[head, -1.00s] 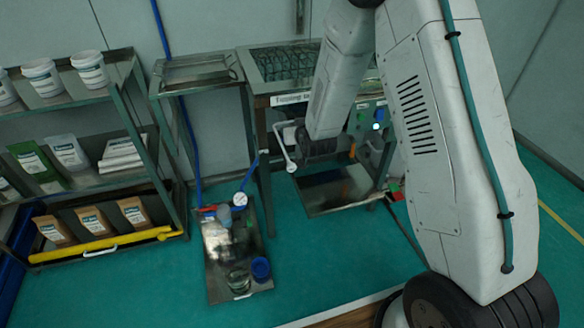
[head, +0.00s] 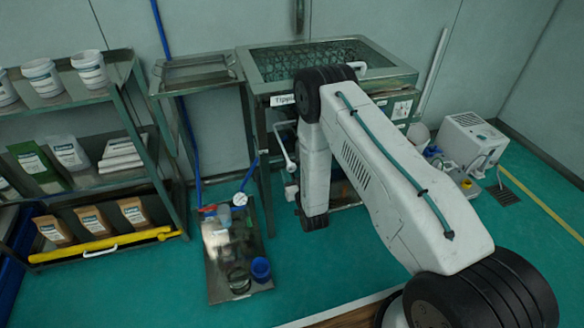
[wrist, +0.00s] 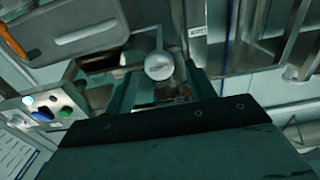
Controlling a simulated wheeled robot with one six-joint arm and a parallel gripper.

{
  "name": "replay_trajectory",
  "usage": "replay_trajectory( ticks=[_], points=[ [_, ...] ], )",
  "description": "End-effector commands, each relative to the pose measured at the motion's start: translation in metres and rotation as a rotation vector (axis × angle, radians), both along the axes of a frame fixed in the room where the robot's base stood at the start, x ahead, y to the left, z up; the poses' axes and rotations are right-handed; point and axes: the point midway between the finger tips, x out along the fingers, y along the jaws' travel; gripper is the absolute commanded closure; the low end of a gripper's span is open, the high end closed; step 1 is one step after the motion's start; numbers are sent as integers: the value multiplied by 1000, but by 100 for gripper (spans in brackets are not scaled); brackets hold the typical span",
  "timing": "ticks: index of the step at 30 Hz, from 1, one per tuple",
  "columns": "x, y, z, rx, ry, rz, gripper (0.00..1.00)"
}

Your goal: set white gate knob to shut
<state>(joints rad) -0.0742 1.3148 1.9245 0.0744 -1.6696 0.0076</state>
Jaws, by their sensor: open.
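The white gate knob (head: 291,166) shows in the head view as a round end on a white bent rod, at the front left of the sieve machine (head: 262,100). In the wrist view a round pale knob (wrist: 158,66) on a short stem, apparently the same one, appears ahead of my gripper (wrist: 160,92). It lines up with the gap between the two dark fingers, which are apart and empty. I cannot tell how far off the knob is. In the head view my arm hides part of the machine's front, and the fingers are not clear.
A control panel (wrist: 42,112) with blue and green knobs is at the left of the wrist view. A tray (head: 212,285) with a blue cup (head: 261,268) lies on the floor left of my arm. A shelf (head: 120,90) stands further left. Green floor is open at front left.

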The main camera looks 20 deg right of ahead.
Motion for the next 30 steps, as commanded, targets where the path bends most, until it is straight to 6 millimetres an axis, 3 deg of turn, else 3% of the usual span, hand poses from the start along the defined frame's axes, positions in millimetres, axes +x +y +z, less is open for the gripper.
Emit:
replay_trajectory(
  ticks=[7,17,23,24,27,30],
  points=[
    [31,0,0,0,-1,0,45],
    [37,0,0,-1,2,0,45],
    [36,0,0,-1,2,0,95],
    [36,0,0,-1,2,0,100],
    [39,0,0,-1,1,0,100],
    [54,0,0,0,-1,-1,100]
  ],
)
